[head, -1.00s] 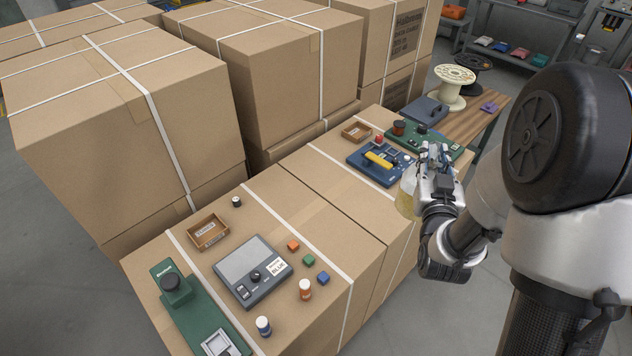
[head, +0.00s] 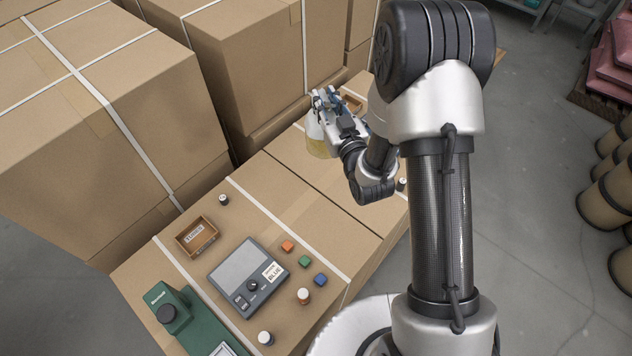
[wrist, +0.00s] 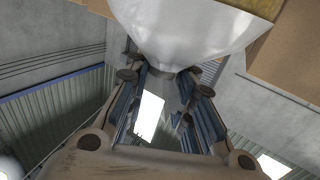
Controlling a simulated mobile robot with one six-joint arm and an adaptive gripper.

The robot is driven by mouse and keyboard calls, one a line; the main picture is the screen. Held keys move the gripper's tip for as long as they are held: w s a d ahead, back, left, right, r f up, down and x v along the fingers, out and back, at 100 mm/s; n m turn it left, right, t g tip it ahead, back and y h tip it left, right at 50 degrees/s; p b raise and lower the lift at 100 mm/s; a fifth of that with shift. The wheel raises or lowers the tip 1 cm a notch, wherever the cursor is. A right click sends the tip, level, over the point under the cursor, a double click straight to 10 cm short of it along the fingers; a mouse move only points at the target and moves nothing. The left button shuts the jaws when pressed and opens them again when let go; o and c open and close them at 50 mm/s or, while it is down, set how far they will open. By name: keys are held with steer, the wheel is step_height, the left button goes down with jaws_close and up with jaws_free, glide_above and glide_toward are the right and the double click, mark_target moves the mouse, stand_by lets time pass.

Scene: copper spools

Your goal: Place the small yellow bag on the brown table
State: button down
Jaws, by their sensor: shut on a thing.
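My gripper (head: 326,102) is shut on the small yellow bag (head: 317,141), a pale translucent bag with yellow contents. The bag hangs from the fingers above the cartons, near their far end in the head view. In the wrist view, the bag's whitish film (wrist: 185,30) fills the top middle, between and beyond the fingertips (wrist: 160,78), with yellow contents (wrist: 257,7) at the top right edge. The brown table is almost wholly hidden behind my arm; only a small brown edge (head: 501,55) shows at its right.
Low cartons (head: 325,225) carry a grey scale (head: 247,277), a small wooden tray (head: 197,236), a green device (head: 172,306), small blocks and bottles. Tall cartons (head: 85,110) stand on the left. Large spools (head: 608,195) stand at the right; the grey floor between is clear.

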mark_target(314, 116)
steer(key=shift+s+a+f+n+g+y+p, duration=0.15)
steer(key=shift+a+n+y+p, duration=0.1)
steer(key=shift+a+y+p, duration=0.3)
steer(key=shift+s+a+r+n+g+y+p, duration=0.15)
steer(key=shift+a+n+y+p, duration=0.15)
steer(key=shift+a, duration=0.35)
steer(key=shift+a+f+y, duration=0.25)
steer(key=shift+f, duration=0.35)
step_height(314, 116, down, 19)
steer(key=b, duration=0.3)
steer(key=shift+f, duration=0.15)
steer(key=shift+f, duration=0.15)
steer(key=c, duration=1.3)
jaws_free()
steer(key=shift+c, duration=0.2)
